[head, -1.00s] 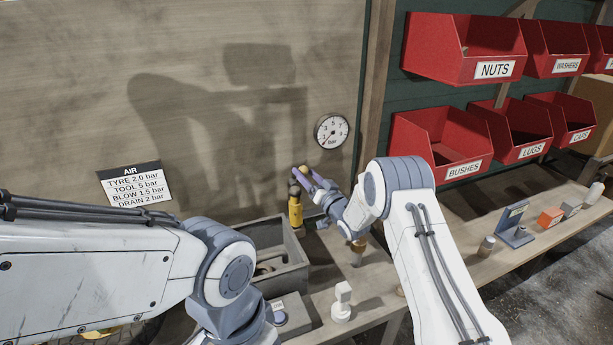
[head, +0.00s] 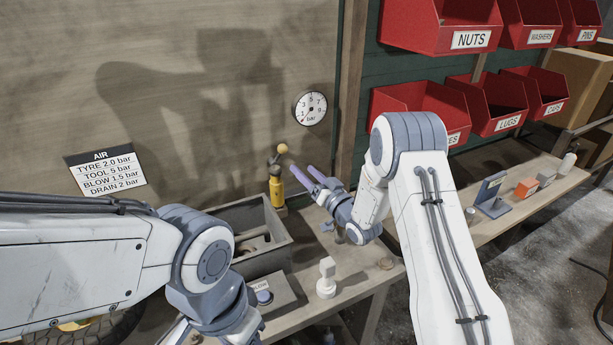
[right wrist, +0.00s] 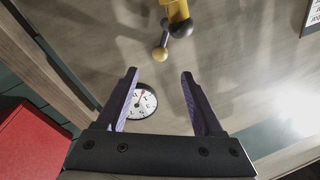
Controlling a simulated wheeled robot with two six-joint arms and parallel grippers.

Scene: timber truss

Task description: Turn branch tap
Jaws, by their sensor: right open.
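The branch tap (head: 277,190) has an upright yellow body and a dark upper part beside the wooden wall panel. Its lever slants up to the right and ends in a tan ball knob (head: 283,148). My right gripper (head: 305,172) is open and empty, its purple fingers to the right of the tap and just below the knob, apart from it. In the right wrist view, the knob (right wrist: 159,54) sits just beyond the gap between the fingertips, with the yellow tap (right wrist: 178,10) behind it. My left arm enters from the left; its gripper fingers are not visible.
A pressure gauge (head: 310,108) is on the panel above and right of the tap, and an air sign (head: 105,170) is to the left. An open grey box (head: 283,255) stands left of the tap. A white fitting (head: 326,280) stands on the bench. Red bins (head: 420,103) hang at right.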

